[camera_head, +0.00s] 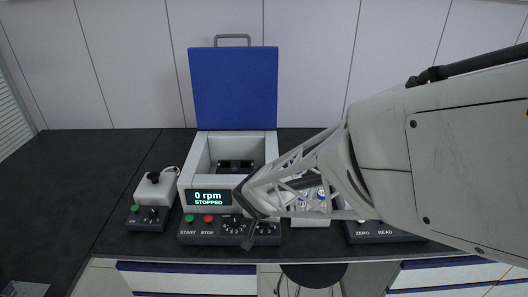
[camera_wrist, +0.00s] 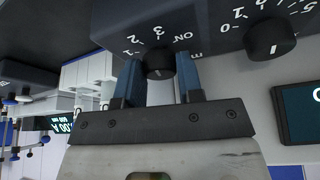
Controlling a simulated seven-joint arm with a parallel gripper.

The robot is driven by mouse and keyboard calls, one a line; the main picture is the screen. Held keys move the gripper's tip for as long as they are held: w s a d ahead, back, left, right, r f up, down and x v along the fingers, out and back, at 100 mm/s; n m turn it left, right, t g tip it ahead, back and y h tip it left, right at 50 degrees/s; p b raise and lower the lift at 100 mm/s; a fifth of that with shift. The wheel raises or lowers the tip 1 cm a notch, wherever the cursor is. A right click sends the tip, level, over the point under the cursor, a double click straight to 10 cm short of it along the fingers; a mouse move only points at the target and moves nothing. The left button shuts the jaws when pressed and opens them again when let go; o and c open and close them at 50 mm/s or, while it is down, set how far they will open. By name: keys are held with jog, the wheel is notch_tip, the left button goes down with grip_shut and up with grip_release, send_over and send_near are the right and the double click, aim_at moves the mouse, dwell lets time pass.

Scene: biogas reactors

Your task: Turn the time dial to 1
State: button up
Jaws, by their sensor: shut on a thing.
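The control panel (camera_head: 210,238) of the centrifuge carries a green START button (camera_head: 189,218), a red STOP button (camera_head: 208,218) and two black dials. The left dial (camera_head: 234,225) also shows upside down in the wrist view (camera_wrist: 270,38), with a numbered scale and nothing touching it. The right dial, apparently the time dial (camera_wrist: 160,58), has marks 1, 2, 3 and ON around it. My gripper (camera_wrist: 157,72) is shut on this dial, one blue-grey finger on each side. In the head view my gripper (camera_head: 250,238) partly covers the right dial.
The centrifuge (camera_head: 202,160) stands behind the panel with its blue lid (camera_head: 234,88) raised. Its display (camera_head: 208,198) reads 0 rpm, STOPPED. A small mixer (camera_head: 155,190) stands at left. A ZERO/READ panel (camera_head: 375,236) lies at right, partly under my arm.

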jog(key=shift+d+r+n+y, duration=0.1)
jog(key=shift+n+y, duration=0.55)
jog(key=shift+n, duration=0.95)
jog(key=shift+d+n+y, duration=0.1)
jog(key=shift+n+y, duration=0.55)
jog(key=shift+n, duration=0.95)
jog(key=shift+w+n+g+y, duration=0.1)
jog(key=shift+n+g+y, duration=0.25)
jog(key=shift+n, duration=0.9)
jog(key=shift+n+g+y, duration=0.25)
jog(key=shift+n+y, duration=0.2)
jog(key=shift+n, duration=1.3)
jog(key=o, duration=0.9)
jog(key=shift+d, duration=0.1)
jog(key=shift+v, duration=3.85)
jog(key=shift+w, duration=0.1)
